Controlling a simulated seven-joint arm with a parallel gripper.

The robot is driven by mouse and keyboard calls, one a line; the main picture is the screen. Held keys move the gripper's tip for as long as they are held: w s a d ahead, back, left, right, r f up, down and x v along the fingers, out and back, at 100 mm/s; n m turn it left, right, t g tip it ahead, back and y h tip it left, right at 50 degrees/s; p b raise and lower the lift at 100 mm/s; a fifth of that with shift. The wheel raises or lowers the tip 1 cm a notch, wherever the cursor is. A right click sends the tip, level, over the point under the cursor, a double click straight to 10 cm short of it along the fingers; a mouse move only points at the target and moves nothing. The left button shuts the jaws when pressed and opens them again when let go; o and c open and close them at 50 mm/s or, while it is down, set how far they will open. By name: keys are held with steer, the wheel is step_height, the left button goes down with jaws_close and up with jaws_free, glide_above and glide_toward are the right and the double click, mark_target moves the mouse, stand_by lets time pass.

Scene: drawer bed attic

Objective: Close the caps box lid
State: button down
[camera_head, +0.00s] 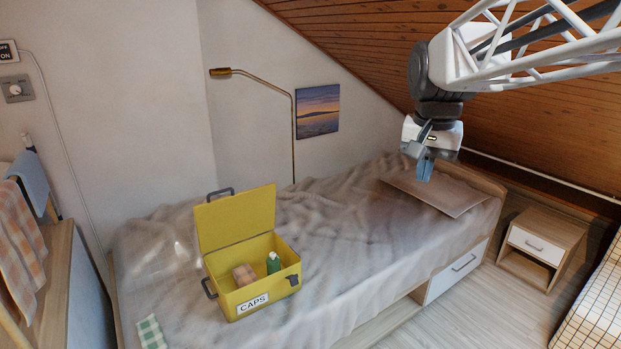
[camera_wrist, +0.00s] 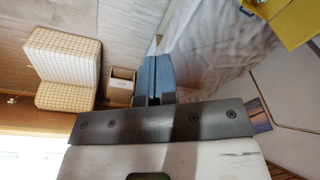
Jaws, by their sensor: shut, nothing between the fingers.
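The yellow caps box (camera_head: 260,290) stands on the bed at the left of the head view. Its lid (camera_head: 236,217) is open and stands upright at the back, with a dark handle on its top edge. A checked cloth-like item (camera_head: 244,274) and a green bottle (camera_head: 273,262) are inside. My gripper (camera_head: 424,172) is high up at the right, well apart from the box, with its blue fingers shut and empty. In the wrist view the fingers (camera_wrist: 152,80) are together, and part of a yellow surface (camera_wrist: 292,20) shows at the top right corner.
The bed (camera_head: 340,240) fills the middle, with a flat brown board (camera_head: 435,190) lying below my gripper. A brass lamp (camera_head: 292,130) rises behind the bed. The sloped wooden ceiling (camera_head: 370,40) is close to my arm. A small nightstand (camera_head: 540,245) stands at the right.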

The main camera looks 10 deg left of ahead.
steer(key=w+a+r+m+g, duration=0.1)
steer(key=w+a+r, duration=0.1)
steer(key=w+a, duration=0.6)
steer(key=w+a+r+m, duration=0.1)
steer(key=w+a+r, duration=0.1)
steer(key=w+a, duration=0.6)
steer(key=w+a+f+m+g, duration=0.1)
steer(key=w+a+f, duration=0.1)
steer(key=w+a, duration=1.3)
steer(key=w+a+f+m, duration=0.1)
steer(key=a+f, duration=0.4)
steer(key=a, duration=0.6)
steer(key=w+a+f+m+h, duration=0.1)
steer(key=w+a+f, duration=0.2)
steer(key=a, duration=0.9)
steer(key=w+a+f+m+g, duration=0.1)
steer(key=w+a+f, duration=0.1)
steer(key=a+f, duration=0.6)
steer(key=shift+a+f+m+h, duration=0.3)
steer(key=shift+a+f+h, duration=0.1)
steer(key=shift+a, duration=1.75)
steer(key=shift+s, duration=0.1)
